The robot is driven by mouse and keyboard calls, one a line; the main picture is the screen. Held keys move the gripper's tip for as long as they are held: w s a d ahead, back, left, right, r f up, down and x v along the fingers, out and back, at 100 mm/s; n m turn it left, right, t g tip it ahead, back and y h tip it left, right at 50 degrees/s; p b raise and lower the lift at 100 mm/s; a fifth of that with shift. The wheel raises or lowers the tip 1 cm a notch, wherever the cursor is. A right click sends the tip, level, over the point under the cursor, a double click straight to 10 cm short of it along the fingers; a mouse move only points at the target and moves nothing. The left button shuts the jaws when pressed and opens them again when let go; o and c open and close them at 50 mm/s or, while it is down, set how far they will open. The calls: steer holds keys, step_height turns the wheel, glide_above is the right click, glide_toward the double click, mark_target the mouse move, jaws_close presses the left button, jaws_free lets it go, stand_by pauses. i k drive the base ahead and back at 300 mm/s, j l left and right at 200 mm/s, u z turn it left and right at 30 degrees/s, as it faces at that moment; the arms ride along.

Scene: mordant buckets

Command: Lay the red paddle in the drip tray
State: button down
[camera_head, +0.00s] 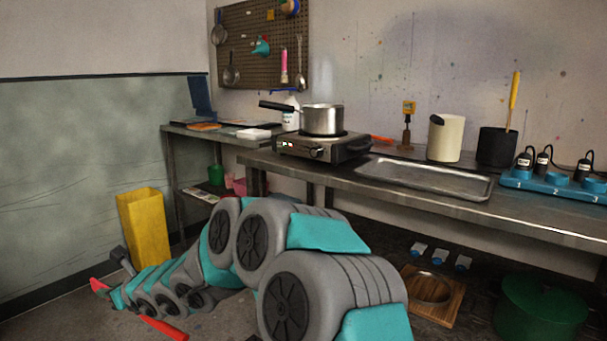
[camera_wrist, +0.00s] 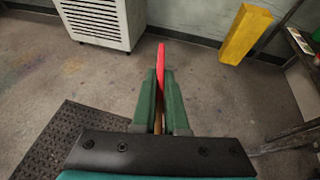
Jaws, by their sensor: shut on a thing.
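The red paddle (camera_wrist: 161,58) is between the fingers of my gripper (camera_wrist: 160,74) in the wrist view. My gripper is shut on it. Its red part sticks out past the fingertips and shows nearly edge-on, with a brownish strip between the fingers. The drip tray (camera_head: 425,176), shallow, metal and empty, lies on the bench right of the hot plate. In the head view my arm reaches low and left, well away from the tray, and mostly hides the gripper. A red tip (camera_head: 98,285) shows at its far end.
The bench (camera_head: 530,215) also holds a hot plate (camera_head: 322,147) with a pot (camera_head: 322,119), a cream container (camera_head: 445,138), a black pot (camera_head: 496,147) and a blue rack (camera_head: 555,183). A yellow bin (camera_head: 143,228) stands near my arm. A white unit (camera_wrist: 100,22) stands by the wall.

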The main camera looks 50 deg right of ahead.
mark_target(421, 182)
steer(key=z, duration=1.95)
